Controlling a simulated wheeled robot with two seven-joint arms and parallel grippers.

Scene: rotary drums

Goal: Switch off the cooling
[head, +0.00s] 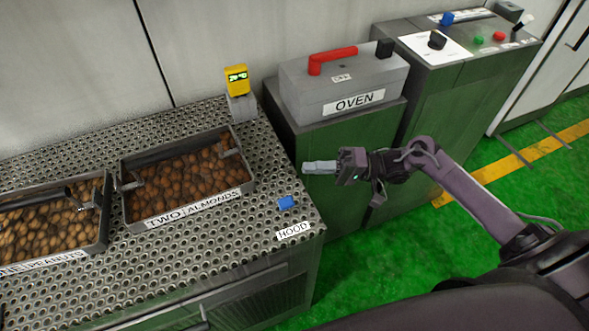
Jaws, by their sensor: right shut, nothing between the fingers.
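No label that I can read says cooling. A small blue switch (285,203) sits on the perforated metal table, just above a label reading HOOD (293,231). At the back right, a control box (425,78) carries a black knob (437,40), a blue knob (447,18), a green button (478,40) and a red button (499,36); their small labels are unreadable. My right gripper (306,168) is shut and empty, pointing left in front of the oven's green base, up and right of the blue switch in the picture. My left gripper is out of view.
The perforated table (190,262) bears a tray of almonds (187,182) and a peanut tray (52,220) at left. A yellow display (237,79) stands at its back edge. The grey oven (342,85) has a red handle (331,59). Green floor at right is clear.

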